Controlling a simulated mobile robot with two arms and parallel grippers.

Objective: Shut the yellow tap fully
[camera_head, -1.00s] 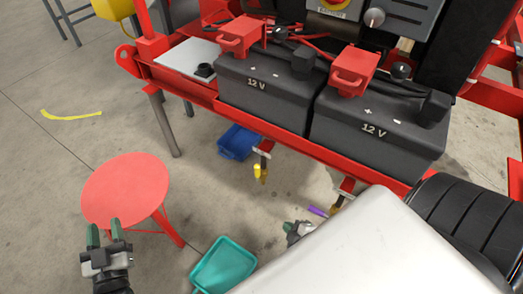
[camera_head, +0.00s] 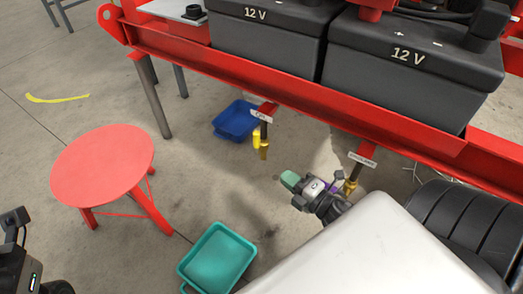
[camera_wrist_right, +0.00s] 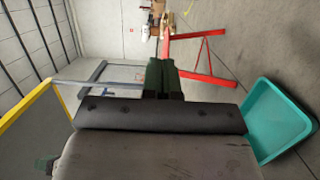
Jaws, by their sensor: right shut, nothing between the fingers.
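The yellow tap (camera_head: 257,139) hangs under the red skid rail, below a small white label. Its yellow handle looks upright, close against the brass body; its exact angle is too small to tell. My right gripper (camera_head: 290,180) is shut and empty, below and to the right of the yellow tap and apart from it. Its green fingertips also show together in the right wrist view (camera_wrist_right: 160,78), where the tap does not show. A second brass tap (camera_head: 350,187) hangs to the right under another label, with a purple handle (camera_head: 332,187) partly hidden by my gripper. My left gripper's fingers are out of view.
A blue tray (camera_head: 237,120) lies on the floor behind the yellow tap. A teal tray (camera_head: 217,258) lies in front, also in the right wrist view (camera_wrist_right: 280,120). A round red stool (camera_head: 102,165) stands left. Two black batteries (camera_head: 265,48) sit above the red rail (camera_head: 200,65).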

